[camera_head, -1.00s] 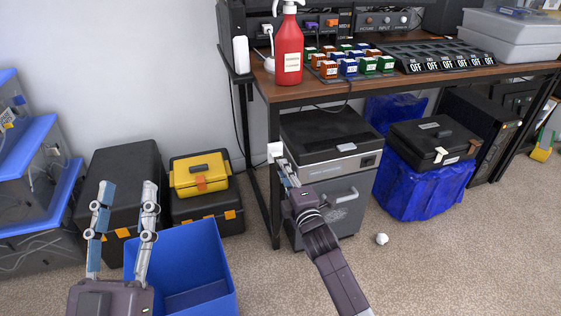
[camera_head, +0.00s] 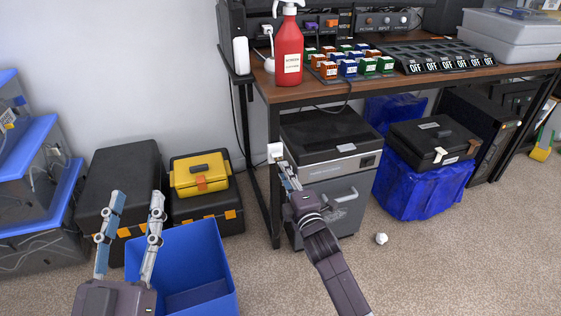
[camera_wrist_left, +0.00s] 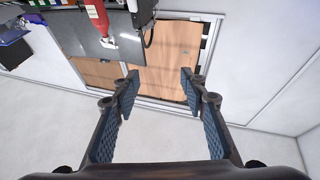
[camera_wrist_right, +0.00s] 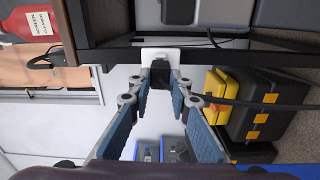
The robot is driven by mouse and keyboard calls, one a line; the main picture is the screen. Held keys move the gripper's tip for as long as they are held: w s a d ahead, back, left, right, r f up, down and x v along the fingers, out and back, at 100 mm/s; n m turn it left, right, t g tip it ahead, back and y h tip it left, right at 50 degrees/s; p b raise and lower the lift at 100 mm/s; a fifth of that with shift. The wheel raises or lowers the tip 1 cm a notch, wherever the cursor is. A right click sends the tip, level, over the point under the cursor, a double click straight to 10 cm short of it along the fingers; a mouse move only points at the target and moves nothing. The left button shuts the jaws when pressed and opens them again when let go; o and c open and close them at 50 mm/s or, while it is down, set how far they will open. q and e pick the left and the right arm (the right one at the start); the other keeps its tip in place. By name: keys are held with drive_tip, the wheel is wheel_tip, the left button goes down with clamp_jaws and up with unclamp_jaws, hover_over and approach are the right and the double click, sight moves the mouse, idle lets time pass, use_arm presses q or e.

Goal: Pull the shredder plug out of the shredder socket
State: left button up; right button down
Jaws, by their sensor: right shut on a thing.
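The white shredder socket (camera_head: 274,152) is fixed at the table's front left leg. It also shows at the top middle of the right wrist view (camera_wrist_right: 160,53). The black shredder plug (camera_wrist_right: 161,75) is right at the socket's face; how deep it sits cannot be told. My right gripper (camera_wrist_right: 161,83) is shut on the plug, and in the head view its fingers (camera_head: 287,176) hide the plug. A black cable runs to the right from the plug in the right wrist view.
The grey shredder (camera_head: 352,190) stands under the table, just right of my right gripper. A blue bin (camera_head: 215,255), a black case (camera_head: 105,190) and a yellow toolbox (camera_head: 200,174) stand at the left. A white ball (camera_head: 381,239) lies on open carpet.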

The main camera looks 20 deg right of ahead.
use_arm(q)
drive_tip(key=s+a+f+g+y+p, duration=0.2)
drive_tip(key=f+g, duration=0.3)
drive_tip(key=f, duration=0.5)
drive_tip(key=s+a+f+g+y+p, duration=0.2)
drive_tip(key=f+g, duration=0.4)
drive_tip(key=f, duration=0.4)
drive_tip(key=s+a+f+g+p, duration=0.1)
drive_tip(key=s+a+f+g, duration=0.1)
drive_tip(key=s, duration=0.5)
drive_tip(key=s+a+f+g+y+p, duration=0.1)
drive_tip(key=s+a+f+g+p, duration=0.1)
drive_tip(key=s+f+g, duration=0.3)
drive_tip(key=shift+s+a+n+y, duration=0.15)
drive_tip(key=shift+s+n+y, duration=0.2)
drive_tip(key=shift+s, duration=0.75)
use_arm(e)
drive_tip(key=s+r, duration=0.3)
drive_tip(key=s, duration=0.6)
drive_tip(key=shift+d, duration=0.15)
drive_tip(key=shift+s, duration=0.15)
